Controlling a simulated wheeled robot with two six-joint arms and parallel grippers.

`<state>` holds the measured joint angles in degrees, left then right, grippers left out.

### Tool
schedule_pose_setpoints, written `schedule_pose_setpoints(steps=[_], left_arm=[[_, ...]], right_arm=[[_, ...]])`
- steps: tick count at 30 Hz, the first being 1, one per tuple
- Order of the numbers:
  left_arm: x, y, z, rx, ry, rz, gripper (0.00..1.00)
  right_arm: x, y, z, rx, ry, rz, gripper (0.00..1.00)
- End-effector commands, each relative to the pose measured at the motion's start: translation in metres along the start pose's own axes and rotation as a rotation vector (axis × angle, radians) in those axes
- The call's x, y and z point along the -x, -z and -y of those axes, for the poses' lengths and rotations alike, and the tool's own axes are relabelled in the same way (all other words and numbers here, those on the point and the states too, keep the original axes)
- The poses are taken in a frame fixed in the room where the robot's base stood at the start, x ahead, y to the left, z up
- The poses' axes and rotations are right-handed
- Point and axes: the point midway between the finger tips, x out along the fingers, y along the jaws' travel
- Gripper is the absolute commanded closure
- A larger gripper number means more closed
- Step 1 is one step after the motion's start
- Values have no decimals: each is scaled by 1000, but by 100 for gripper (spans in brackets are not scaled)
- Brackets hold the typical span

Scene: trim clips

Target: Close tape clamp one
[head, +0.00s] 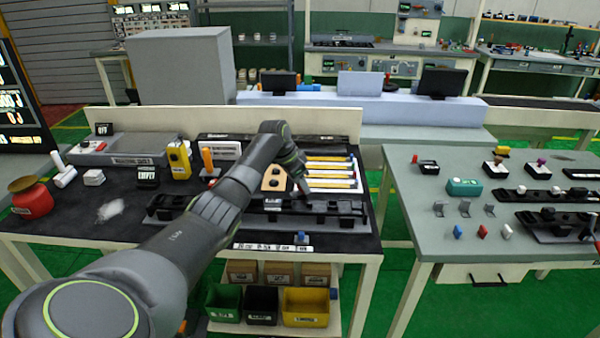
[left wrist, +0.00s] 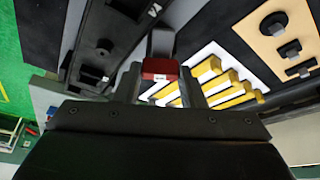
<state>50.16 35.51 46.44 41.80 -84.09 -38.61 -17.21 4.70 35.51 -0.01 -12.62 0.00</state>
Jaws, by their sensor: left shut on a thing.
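My left arm reaches across the dark bench, and my left gripper (head: 303,188) is down at the black fixture rail (head: 345,212). In the left wrist view the gripper (left wrist: 163,90) is shut on a small red block (left wrist: 160,68) with a white label. The red block is at the end of a grey piece (left wrist: 161,42), beside the black rail (left wrist: 98,60). I cannot tell from these frames whether this is tape clamp one or how far it is closed. The arm hides part of the rail in the head view. My right gripper is not in view.
Yellow-edged white strips (head: 330,175) lie just behind the rail, with a tan board with dark holes (head: 274,179) to their left. A second grey table (head: 440,225) is right, across a gap.

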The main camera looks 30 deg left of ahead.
Motion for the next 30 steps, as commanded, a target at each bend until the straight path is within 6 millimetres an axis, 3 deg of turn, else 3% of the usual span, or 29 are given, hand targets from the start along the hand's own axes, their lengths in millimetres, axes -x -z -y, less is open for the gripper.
schedule_pose_setpoints(steps=[1, 3, 15, 30], left_arm=[[8, 4, -1, 38, 16, 0, 86], [8, 4, -2, 100, 42, 0, 86], [6, 5, -4, 450, 188, -2, 86], [2, 5, -4, 825, 344, -4, 86]], right_arm=[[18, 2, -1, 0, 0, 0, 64], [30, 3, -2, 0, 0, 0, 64], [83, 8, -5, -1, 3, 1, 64], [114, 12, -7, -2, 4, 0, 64]])
